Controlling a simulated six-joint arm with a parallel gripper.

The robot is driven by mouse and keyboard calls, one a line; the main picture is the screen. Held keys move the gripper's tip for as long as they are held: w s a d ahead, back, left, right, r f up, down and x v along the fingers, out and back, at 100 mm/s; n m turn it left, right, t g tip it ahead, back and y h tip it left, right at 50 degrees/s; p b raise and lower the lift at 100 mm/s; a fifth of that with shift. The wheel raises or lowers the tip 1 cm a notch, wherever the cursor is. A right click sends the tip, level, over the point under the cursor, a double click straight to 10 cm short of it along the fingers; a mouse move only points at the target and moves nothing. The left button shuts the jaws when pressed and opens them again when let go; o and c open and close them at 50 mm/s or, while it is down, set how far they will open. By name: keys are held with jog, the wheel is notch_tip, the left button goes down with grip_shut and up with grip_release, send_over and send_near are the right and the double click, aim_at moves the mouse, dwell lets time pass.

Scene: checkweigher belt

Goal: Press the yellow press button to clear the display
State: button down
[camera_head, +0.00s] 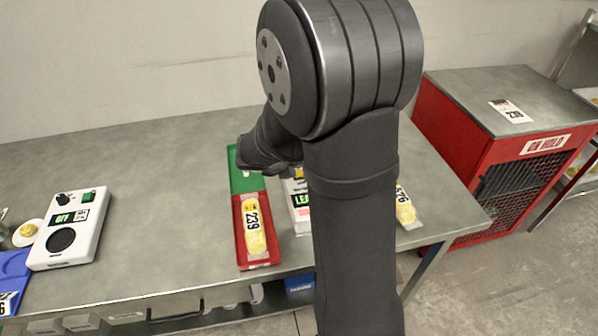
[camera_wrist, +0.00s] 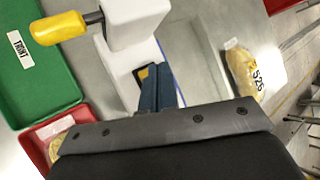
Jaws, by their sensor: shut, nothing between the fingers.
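A white device (camera_wrist: 120,62) fills the middle of the wrist view. A small yellow patch (camera_wrist: 142,74) on it, by a dark surface, looks like the press button, mostly hidden by my fingers. My gripper (camera_wrist: 155,74) is shut and empty, its blue fingers right at this patch; I cannot tell whether they touch it. A yellow handle (camera_wrist: 58,28) on a grey shaft sticks out of the device's upper block. In the head view, the device (camera_head: 299,214) is mostly hidden behind my arm; part of a green-lettered display (camera_head: 302,199) shows, starting "LE".
A green and red tray (camera_head: 238,232) with a yellow pack (camera_head: 254,226) stands left of the device. Another pack (camera_head: 405,207) lies to the right.

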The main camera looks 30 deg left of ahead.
jog(key=shift+f, duration=0.1)
jog(key=shift+f, duration=0.35)
jog(key=shift+f, duration=0.45)
dwell(0.8)
jog(key=shift+r, duration=0.9)
jog(key=shift+r, duration=0.1)
jog(key=shift+r, duration=2.4)
jog(key=shift+f, duration=0.1)
